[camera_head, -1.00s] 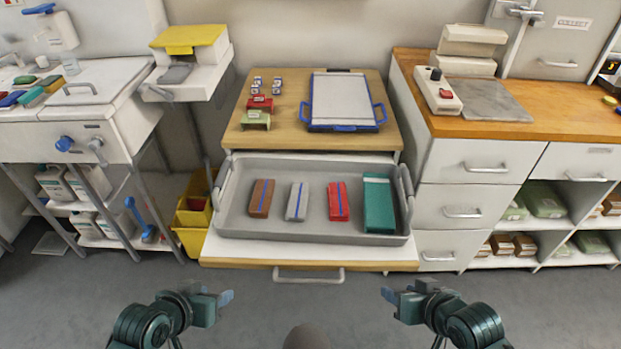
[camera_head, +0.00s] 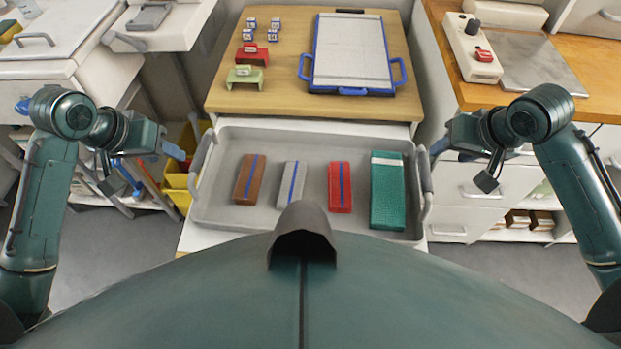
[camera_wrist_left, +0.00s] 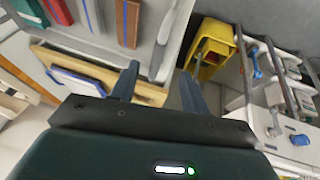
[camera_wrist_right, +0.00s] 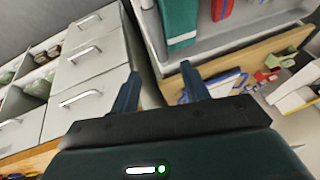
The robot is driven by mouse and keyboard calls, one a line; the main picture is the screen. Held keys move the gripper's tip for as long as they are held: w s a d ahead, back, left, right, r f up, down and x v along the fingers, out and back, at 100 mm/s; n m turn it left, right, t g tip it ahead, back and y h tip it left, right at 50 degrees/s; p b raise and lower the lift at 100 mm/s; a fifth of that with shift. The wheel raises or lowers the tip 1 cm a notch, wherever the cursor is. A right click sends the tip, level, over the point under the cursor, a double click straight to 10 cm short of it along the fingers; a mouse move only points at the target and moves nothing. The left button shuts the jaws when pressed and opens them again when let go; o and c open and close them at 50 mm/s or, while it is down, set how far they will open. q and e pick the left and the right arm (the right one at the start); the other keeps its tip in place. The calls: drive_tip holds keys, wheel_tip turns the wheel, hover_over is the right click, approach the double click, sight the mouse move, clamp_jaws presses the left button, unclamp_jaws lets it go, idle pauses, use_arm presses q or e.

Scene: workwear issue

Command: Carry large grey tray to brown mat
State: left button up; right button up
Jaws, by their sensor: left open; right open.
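The large grey tray (camera_head: 318,140) sits on the pulled-out white drawer in front of me. It holds a brown block (camera_head: 249,178), a grey block (camera_head: 293,183), a red block (camera_head: 339,187) and a green box (camera_head: 387,195). Its handles stand at the left and right ends. My left gripper (camera_head: 152,164) is open and empty, apart from the left handle (camera_head: 203,157). My right gripper (camera_head: 462,162) is open and empty, just right of the right handle (camera_head: 425,172). I cannot make out a brown mat.
Behind the tray, a wooden top (camera_head: 285,97) holds a blue-framed board (camera_head: 350,55), small red and green stands and several small cubes. White drawers (camera_head: 470,180) stand at the right, close to my right gripper. A yellow bin (camera_head: 180,178) stands at the left, near my left gripper.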

sight(192, 166)
use_arm(q)
drive_tip(key=x, duration=1.3)
drive_tip(key=shift+w+d+f, duration=0.1)
drive_tip(key=shift+w, duration=0.05)
use_arm(e)
drive_tip(key=x, duration=1.3)
drive_tip(key=shift+w+f, duration=0.1)
use_arm(q)
drive_tip(key=shift+c, duration=0.5)
use_arm(e)
drive_tip(key=shift+c, duration=0.5)
use_arm(q)
clamp_jaws()
use_arm(e)
clamp_jaws()
